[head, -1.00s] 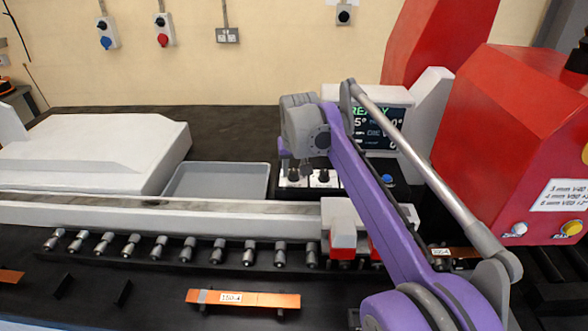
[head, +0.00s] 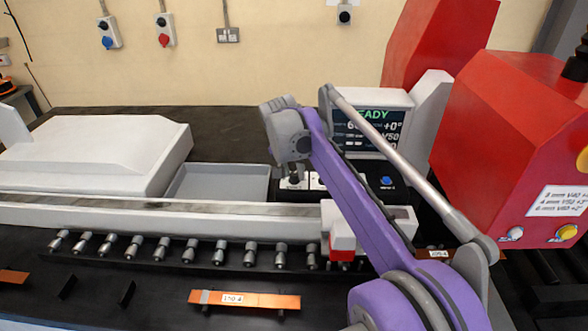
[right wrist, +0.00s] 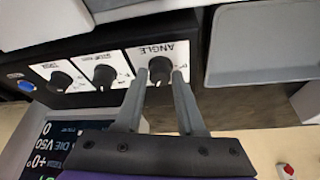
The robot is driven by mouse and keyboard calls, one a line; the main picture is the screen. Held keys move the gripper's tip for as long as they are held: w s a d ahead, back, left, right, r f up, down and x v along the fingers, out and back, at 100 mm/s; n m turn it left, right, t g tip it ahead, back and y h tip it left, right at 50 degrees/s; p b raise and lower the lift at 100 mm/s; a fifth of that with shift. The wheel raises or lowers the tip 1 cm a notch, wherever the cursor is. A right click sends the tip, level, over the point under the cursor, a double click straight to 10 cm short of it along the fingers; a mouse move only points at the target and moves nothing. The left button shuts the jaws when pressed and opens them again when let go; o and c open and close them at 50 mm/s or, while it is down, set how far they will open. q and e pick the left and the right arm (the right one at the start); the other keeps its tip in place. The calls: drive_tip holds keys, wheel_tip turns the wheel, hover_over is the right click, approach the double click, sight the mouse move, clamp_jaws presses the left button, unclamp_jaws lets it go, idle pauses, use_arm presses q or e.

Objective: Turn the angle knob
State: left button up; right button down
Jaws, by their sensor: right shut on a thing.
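The angle knob (right wrist: 160,66) is a dark round knob on a white plate marked ANGLE in the right wrist view. My right gripper (right wrist: 160,76) is shut on it, with one grey finger on each side. In the head view the right gripper (head: 293,178) points down at the left end of the black control panel, and its wrist hides most of the knob there. The display (head: 368,130) behind the panel shows green READY text and white figures, partly covered by my arm. My left gripper is not in view.
Two more dark knobs, a middle one (right wrist: 104,75) and a far one (right wrist: 61,81), sit beside the angle knob, with a blue button (right wrist: 26,86) beyond. A grey tray (head: 218,182) lies left of the panel. The red machine housing (head: 510,130) stands at right.

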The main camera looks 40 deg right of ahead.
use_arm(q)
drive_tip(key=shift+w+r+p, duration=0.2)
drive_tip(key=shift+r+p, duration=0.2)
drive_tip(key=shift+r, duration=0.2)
use_arm(e)
drive_tip(key=shift+w+m+g, duration=0.1)
drive_tip(key=shift+m+g, duration=0.3)
drive_tip(key=shift+m, duration=0.8)
drive_tip(key=c, duration=0.5)
unclamp_jaws()
drive_tip(key=shift+h, duration=0.3)
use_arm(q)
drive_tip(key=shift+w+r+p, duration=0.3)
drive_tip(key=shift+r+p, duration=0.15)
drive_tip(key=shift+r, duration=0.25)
use_arm(e)
drive_tip(key=v, duration=1.1)
drive_tip(key=shift+w, duration=0.1)
drive_tip(key=shift+f, duration=0.1)
